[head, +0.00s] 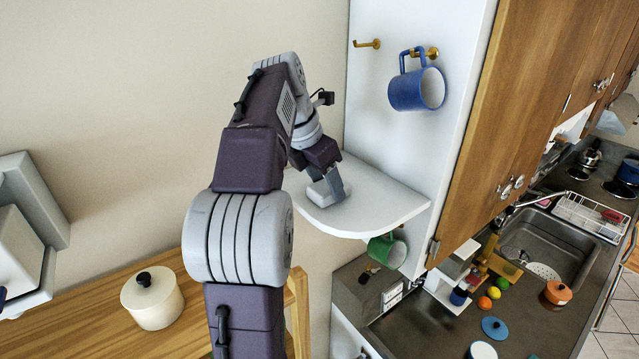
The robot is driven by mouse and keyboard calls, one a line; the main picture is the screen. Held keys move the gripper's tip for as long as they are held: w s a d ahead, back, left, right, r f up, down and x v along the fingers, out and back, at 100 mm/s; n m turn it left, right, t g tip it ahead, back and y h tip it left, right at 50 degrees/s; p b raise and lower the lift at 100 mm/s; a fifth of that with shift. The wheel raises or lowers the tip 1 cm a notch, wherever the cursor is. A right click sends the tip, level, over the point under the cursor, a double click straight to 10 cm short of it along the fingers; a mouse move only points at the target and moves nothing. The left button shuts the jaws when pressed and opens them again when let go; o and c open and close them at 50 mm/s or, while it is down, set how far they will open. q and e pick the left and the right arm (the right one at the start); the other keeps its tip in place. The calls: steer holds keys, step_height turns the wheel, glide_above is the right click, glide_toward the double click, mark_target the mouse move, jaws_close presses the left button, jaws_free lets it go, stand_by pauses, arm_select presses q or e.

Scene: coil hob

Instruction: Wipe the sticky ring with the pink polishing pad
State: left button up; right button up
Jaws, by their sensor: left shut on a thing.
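My left gripper (330,192) reaches down onto the white corner shelf (385,205), its fingers at or just above the shelf top. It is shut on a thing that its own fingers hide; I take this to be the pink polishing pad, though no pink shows. I cannot tell whether the held thing touches the shelf. No sticky ring can be made out; my arm and gripper cover part of the shelf. My right gripper is not in view.
A blue mug (417,90) hangs on a hook above the shelf, and a green mug (387,250) hangs below it. The white side panel (455,140) borders the shelf. A cream lidded pot (152,298) stands on the wooden surface at left. The shelf's right part is clear.

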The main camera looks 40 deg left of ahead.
mark_target(358, 183)
arm_select(q)
steer(key=shift+w+d+f, duration=0.15)
steer(key=shift+w+d, duration=0.05)
steer(key=shift+w, duration=0.55)
steer(key=shift+w+d, duration=0.15)
steer(key=shift+w, duration=0.4)
steer(key=shift+w+d, duration=0.15)
steer(key=shift+w, duration=0.35)
steer(key=shift+w+d, duration=0.15)
steer(key=shift+w, duration=0.45)
steer(key=shift+w+d, duration=0.3)
steer(key=shift+w, duration=0.55)
steer(key=shift+w+d, duration=0.15)
steer(key=shift+w, duration=0.4)
